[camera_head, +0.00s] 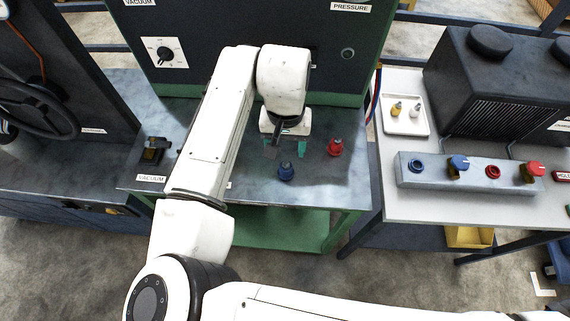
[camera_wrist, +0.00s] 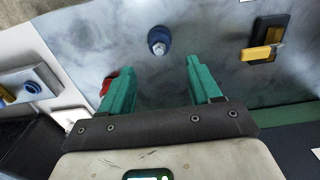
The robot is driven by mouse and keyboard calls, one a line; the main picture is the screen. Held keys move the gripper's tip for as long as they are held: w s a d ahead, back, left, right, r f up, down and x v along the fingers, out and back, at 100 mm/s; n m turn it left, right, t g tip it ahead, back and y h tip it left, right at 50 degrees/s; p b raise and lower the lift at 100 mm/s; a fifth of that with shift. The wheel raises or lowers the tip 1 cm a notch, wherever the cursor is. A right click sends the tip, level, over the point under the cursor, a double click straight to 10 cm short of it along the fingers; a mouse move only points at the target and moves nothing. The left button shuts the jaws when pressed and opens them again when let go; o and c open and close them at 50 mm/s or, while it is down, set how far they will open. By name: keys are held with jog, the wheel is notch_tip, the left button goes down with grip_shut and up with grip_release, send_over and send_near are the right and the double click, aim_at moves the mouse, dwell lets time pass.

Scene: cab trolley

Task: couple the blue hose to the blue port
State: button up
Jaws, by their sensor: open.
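The blue hose end (camera_head: 286,170) is a short blue coupler standing on the grey worktop near its front edge. It also shows in the wrist view (camera_wrist: 159,40), beyond the fingertips and between their lines. My gripper (camera_head: 286,147) is open and empty above the worktop, its teal fingers apart; they also show in the wrist view (camera_wrist: 160,78). The blue port (camera_head: 417,165) is a ring at the left end of the metal bar on the right-hand table. It seems to show at the left of the wrist view (camera_wrist: 32,86). I cannot see a hose running from the coupler.
A red coupler (camera_head: 335,147) stands right of the blue one. Blue-knobbed valve (camera_head: 459,163), red port (camera_head: 492,171) and red-knobbed valve (camera_head: 533,168) share the bar. A white tray (camera_head: 404,124) and dark ribbed unit (camera_head: 490,85) stand behind. A gap separates the tables.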

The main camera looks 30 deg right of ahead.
aim_at(286, 162)
jog(key=shift+f, duration=0.15)
notch_tip(286, 162, down, 9)
jog(key=b, duration=0.6)
jog(key=shift+d+r+p, duration=0.1)
jog(key=shift+r+p, duration=0.1)
jog(key=shift+p, duration=0.15)
dwell(1.2)
jog(key=shift+c, duration=0.2)
grip_shut()
dwell(0.5)
jog(key=shift+r+p, duration=2.9)
jog(key=shift+r, duration=0.1)
